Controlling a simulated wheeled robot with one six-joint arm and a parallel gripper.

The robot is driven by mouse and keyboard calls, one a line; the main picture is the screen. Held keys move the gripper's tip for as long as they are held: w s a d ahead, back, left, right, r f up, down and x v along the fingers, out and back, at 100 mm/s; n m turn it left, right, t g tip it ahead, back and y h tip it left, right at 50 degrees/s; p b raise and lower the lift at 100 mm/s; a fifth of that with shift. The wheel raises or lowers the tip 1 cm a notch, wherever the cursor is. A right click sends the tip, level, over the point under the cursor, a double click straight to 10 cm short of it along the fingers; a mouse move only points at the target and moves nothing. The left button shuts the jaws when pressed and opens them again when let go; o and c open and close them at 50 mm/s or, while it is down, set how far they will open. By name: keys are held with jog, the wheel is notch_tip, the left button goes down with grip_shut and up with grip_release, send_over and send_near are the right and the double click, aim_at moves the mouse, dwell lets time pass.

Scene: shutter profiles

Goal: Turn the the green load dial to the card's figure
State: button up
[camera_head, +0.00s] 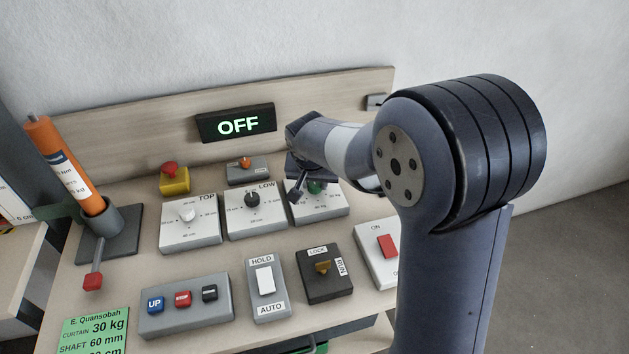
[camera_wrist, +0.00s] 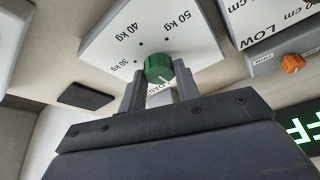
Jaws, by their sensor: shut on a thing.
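The green load dial (camera_wrist: 158,67) sits on a white panel (camera_wrist: 120,48) marked 30 kg, 40 kg and 50 kg. My gripper (camera_wrist: 158,77) is shut on the dial, one finger on each side. The dial's white pointer line shows at its lower right in the wrist view, on the side away from the 40 kg mark. In the head view the dial (camera_head: 316,187) is partly hidden behind my gripper (camera_head: 299,190). The green card (camera_head: 92,338) at the lower left reads curtain 30 kg and shaft 60 mm; its bottom line is cut off.
The display (camera_head: 237,123) reads OFF. The LOW dial box (camera_head: 255,222) and TOP dial box (camera_head: 190,235) stand left of the load panel. Switch boxes stand in front, including HOLD/AUTO (camera_head: 267,300) and LOCK/RUN (camera_head: 325,285). An orange cylinder (camera_head: 66,165) stands tilted at the left.

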jog(key=shift+m+b, duration=0.3)
jog(key=shift+a+f+m+h+b, duration=0.15)
jog(key=shift+m+h+b, duration=0.25)
jog(key=shift+m+b, duration=0.45)
jog(key=m+h+b, duration=0.1)
jog(key=m, duration=0.1)
jog(key=shift+w+m, duration=0.1)
jog(key=shift+m, duration=0.25)
jog(key=m+g+h, duration=0.1)
jog(key=m, duration=0.2)
jog(key=shift+m+b, duration=0.3)
jog(key=shift+b, duration=0.1)
jog(key=shift+w+a+r+m+g+h, duration=0.1)
jog(key=shift+m+g+h, duration=0.2)
jog(key=shift+m, duration=0.45)
jog(key=shift+r+m+g+h, duration=0.1)
jog(key=shift+m+g, duration=0.3)
jog(key=shift+m, duration=0.65)
jog(key=o, duration=1)
jog(key=shift+c, duration=0.2)
